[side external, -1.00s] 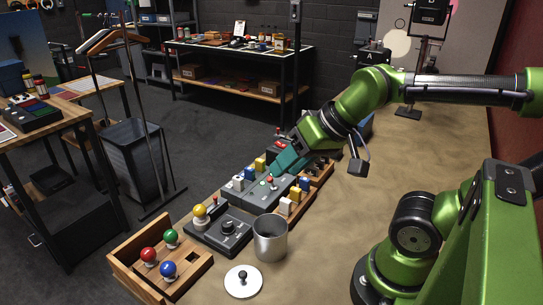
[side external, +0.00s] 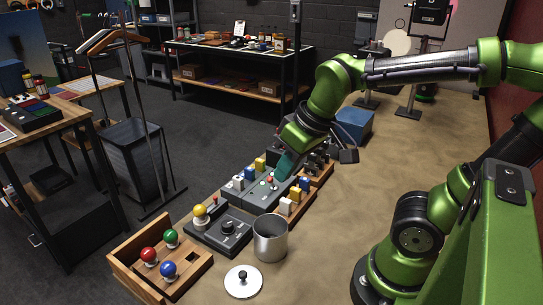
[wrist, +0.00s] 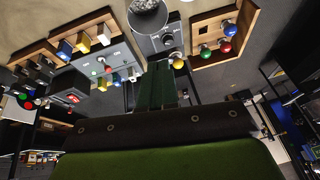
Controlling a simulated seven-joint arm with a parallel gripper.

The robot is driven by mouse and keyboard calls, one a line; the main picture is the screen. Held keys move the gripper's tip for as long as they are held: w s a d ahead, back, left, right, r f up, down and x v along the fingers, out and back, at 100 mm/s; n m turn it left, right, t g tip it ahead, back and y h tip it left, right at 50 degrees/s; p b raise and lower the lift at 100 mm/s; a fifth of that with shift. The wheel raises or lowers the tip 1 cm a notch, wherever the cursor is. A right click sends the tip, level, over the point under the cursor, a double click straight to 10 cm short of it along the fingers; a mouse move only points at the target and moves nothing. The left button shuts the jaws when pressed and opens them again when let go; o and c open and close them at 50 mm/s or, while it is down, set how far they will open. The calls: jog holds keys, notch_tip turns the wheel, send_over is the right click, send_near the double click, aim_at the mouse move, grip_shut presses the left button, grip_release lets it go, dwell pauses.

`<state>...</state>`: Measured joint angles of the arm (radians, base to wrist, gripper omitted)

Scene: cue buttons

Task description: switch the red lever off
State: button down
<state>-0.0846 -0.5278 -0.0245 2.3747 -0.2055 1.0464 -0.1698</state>
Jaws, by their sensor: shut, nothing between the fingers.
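The red lever (side external: 270,179) stands up from a grey panel (side external: 255,192) in the middle of the row of devices. A small green spot shows beside it on the panel. In the wrist view the lever appears as a small red spot (wrist: 102,59) on the grey panel, left of my fingers; its tilt is too small to tell there. My gripper (side external: 284,168) has teal fingers, shut and empty. It points down just behind and right of the lever in the side view. Whether it touches the lever cannot be told. The fingers (wrist: 163,82) also show in the wrist view.
Yellow, white and blue blocks (side external: 290,203) stand close on both sides of the panel. A grey dial box (side external: 228,233), a metal cup (side external: 270,240) and a wooden tray (side external: 190,275) with coloured knobs sit nearer the camera.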

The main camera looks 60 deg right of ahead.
jog(key=w+d+f+n+g+h, duration=0.2)
jog(key=w+f+n+g+h, duration=0.45)
jog(key=n, duration=0.25)
jog(key=n+h, duration=0.7)
send_near(271, 183)
jog(key=a, duration=0.4)
jog(key=shift+s+r, duration=0.15)
jog(key=shift+r, duration=0.2)
jog(key=shift+w+a+f+n+h, duration=0.35)
jog(key=shift+w+f+n+h, duration=0.15)
jog(key=shift+h, duration=0.25)
jog(key=x, duration=1)
jog(key=shift+w+d, duration=0.1)
jog(key=shift+w, duration=0.05)
